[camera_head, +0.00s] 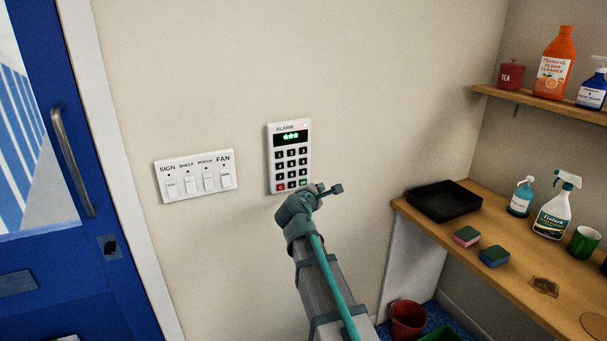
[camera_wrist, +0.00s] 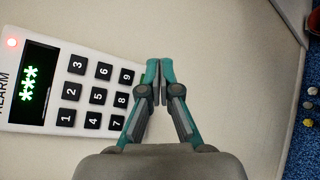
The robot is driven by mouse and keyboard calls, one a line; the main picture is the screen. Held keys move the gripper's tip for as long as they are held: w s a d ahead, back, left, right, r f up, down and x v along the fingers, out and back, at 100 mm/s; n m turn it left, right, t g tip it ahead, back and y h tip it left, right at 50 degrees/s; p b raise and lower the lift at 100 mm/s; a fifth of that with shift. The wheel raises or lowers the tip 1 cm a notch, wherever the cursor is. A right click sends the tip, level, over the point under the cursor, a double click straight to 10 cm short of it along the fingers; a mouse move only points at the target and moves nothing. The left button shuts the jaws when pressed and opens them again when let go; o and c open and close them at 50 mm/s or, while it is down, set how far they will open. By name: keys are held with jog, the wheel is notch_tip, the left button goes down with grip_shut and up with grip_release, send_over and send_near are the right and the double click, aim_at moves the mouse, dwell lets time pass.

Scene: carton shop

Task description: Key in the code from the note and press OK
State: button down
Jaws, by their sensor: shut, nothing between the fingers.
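The white alarm keypad (camera_head: 271,160) is fixed upright on the wall. Its lit green display (camera_head: 290,136) shows three asterisks, also readable in the wrist view (camera_wrist: 30,85). Number keys 1 to 9 show in the wrist view; a red key (camera_head: 280,186) and a green key (camera_head: 304,182) are in the bottom row. My gripper (camera_wrist: 160,68) is shut and empty, its tips at the keypad's lower right corner, hiding bottom-row keys in the wrist view. I cannot tell if the tips touch. No note is recognisable.
A white switch panel (camera_head: 196,176) with several switches is left of the keypad, beside the blue door (camera_head: 60,270). At right, a wooden counter (camera_head: 480,262) holds a black tray (camera_head: 444,201), sponges and spray bottles, below a shelf (camera_head: 540,104). The wall above the keypad is clear.

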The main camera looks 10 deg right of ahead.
aim_at(303, 172)
jog(key=shift+w, duration=0.15)
jog(key=shift+w+a+b, duration=0.25)
jog(key=shift+w+a, duration=0.1)
jog(key=shift+w, duration=1.05)
jog(key=shift+w+a+b, duration=0.2)
jog(key=shift+w+a, duration=0.1)
jog(key=shift+w, duration=1.05)
jog(key=shift+w+a+b, duration=0.25)
jog(key=shift+w+a, duration=0.1)
jog(key=shift+w, duration=1.05)
jog(key=shift+w, duration=0.1)
jog(key=shift+w+a, duration=0.1)
jog(key=shift+w, duration=0.2)
jog(key=shift+w+a, duration=0.1)
jog(key=shift+w, duration=0.3)
jog(key=shift+s, duration=0.15)
jog(key=shift+s+d, duration=0.2)
jog(key=shift+s, duration=0.45)
jog(key=shift+s, duration=0.1)
